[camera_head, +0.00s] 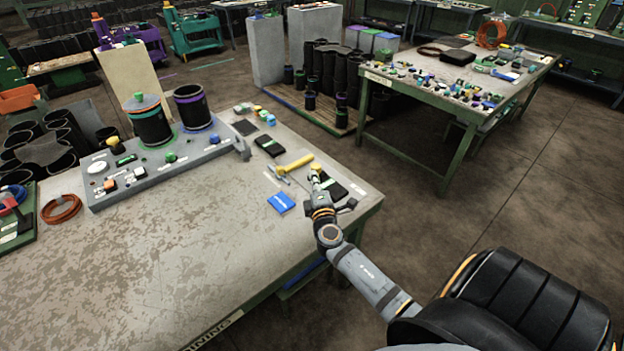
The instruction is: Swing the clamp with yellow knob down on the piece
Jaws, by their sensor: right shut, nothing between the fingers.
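A yellow knob (112,141) stands at the back left of the grey fixture panel (130,190) on the workbench. I cannot make out its clamp arm or how it is tilted. Two black rubber sleeves stand upright on the panel: the left sleeve (150,128) has a teal disc with a green knob (140,97) on top, and the right sleeve (192,110) looks open at the top. My right gripper (315,174) is shut and empty near the bench's right side, beside a yellow-handled hammer (295,164) and well right of the panel. My left gripper is out of view.
A blue box (281,202) and black cases (270,147) lie near my right gripper. The bench's front middle (200,250) is clear.

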